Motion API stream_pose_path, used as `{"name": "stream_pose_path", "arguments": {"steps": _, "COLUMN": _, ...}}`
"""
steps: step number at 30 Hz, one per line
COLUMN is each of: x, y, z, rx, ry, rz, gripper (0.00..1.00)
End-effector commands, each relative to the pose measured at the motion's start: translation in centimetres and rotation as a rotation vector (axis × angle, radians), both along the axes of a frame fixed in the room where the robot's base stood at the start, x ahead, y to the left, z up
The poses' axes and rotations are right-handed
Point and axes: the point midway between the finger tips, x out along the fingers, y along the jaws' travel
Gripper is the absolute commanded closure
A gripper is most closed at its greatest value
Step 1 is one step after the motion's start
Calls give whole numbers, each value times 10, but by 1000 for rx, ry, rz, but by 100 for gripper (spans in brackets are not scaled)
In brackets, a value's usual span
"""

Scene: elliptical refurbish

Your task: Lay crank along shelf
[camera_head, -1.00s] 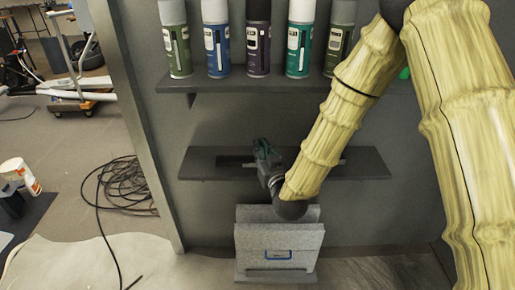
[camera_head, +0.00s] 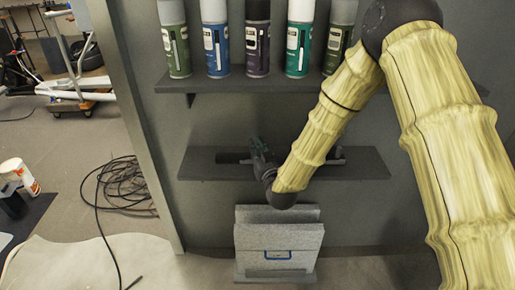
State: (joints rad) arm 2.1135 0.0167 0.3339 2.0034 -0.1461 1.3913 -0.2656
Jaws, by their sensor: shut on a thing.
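The crank (camera_head: 233,158) is a dark bar lengthwise at the lower shelf (camera_head: 205,171). Its left part shows left of my gripper, and a dark end shows right of my arm. My gripper (camera_head: 257,149) is at the lower shelf, shut on the crank, with its fingers pointing up and away in the picture. My forearm hides the crank's middle right part. I cannot tell whether the crank touches the shelf surface or is held just above it.
Several spray cans (camera_head: 257,38) stand in a row on the upper shelf (camera_head: 215,84). A grey file holder (camera_head: 277,240) with a blue-framed label stands below my gripper. Black cable (camera_head: 125,185) lies on the floor at left. The lower shelf's right end is bare.

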Motion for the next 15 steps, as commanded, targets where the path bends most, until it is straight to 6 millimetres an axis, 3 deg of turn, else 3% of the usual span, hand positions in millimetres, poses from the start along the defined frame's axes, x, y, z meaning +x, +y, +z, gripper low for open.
{"name": "stream_pose_path", "arguments": {"steps": 10, "x": 1, "y": 0, "z": -1, "rx": 1, "ry": -3, "rz": 0, "gripper": 100}}
{"name": "stream_pose_path", "arguments": {"steps": 11, "x": 0, "y": 0, "z": -1, "rx": 0, "ry": -1, "rz": 0, "gripper": 80}}
{"name": "stream_pose_path", "arguments": {"steps": 12, "x": 0, "y": 0, "z": -1, "rx": 0, "ry": -1, "rz": 0, "gripper": 73}}
{"name": "stream_pose_path", "arguments": {"steps": 15, "x": 0, "y": 0, "z": -1, "rx": 0, "ry": -1, "rz": 0, "gripper": 64}}
